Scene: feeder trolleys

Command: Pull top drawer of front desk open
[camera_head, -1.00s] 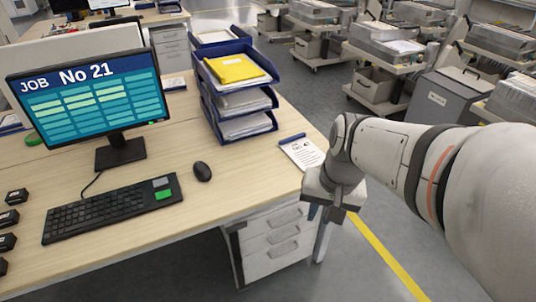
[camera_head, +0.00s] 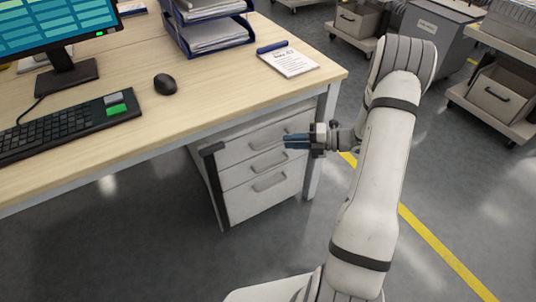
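The front desk (camera_head: 200,112) has a light wood top and a grey drawer unit under its right end. The top drawer (camera_head: 238,149) looks flush with the unit, and its handle is mostly hidden behind my gripper. The middle drawer (camera_head: 236,174) and bottom drawer (camera_head: 240,200) show their handles below and look shut. My gripper (camera_head: 288,141) points left, with its blue fingers across the right part of the top drawer's front, at about handle height. I cannot tell whether the fingers touch the handle or how far apart they are.
A desk leg (camera_head: 322,140) stands close behind my gripper. The desk edge overhangs the drawers. The floor (camera_head: 170,255) in front of the unit is clear. A keyboard (camera_head: 65,128), mouse (camera_head: 165,84), trays (camera_head: 212,35) and notepad (camera_head: 290,62) are on top.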

